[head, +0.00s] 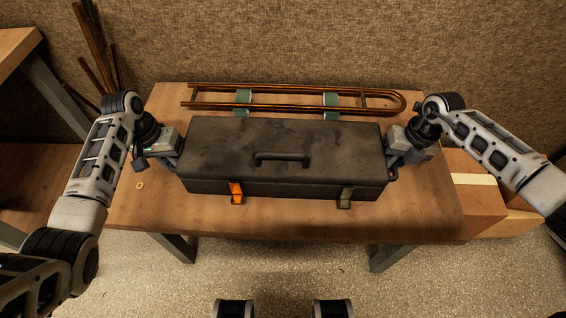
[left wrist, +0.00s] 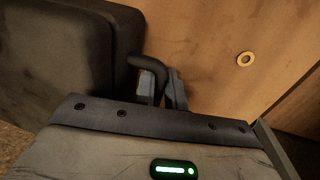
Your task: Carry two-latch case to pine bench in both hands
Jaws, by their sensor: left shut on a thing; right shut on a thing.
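The two-latch case (head: 225,148) is dark grey, long and closed, with a top handle (head: 282,158). Its front has an orange latch (head: 237,193) and a dull grey-green latch (head: 345,197). It is level over the pine bench (head: 300,222); I cannot tell whether its underside touches the wood. My left gripper (head: 177,161) is shut on the side handle at the case's left end. The left wrist view shows this handle (left wrist: 148,64) between the fingers (left wrist: 162,92). My right gripper (head: 391,166) is shut at the case's right end; its fingertips are partly hidden.
A copper-coloured slide tube (head: 290,87) lies on green supports (head: 243,98) along the bench's back. A small brass ring (head: 140,185) lies left of the case and also shows in the left wrist view (left wrist: 245,59). Wooden blocks (head: 478,195) stand at the right.

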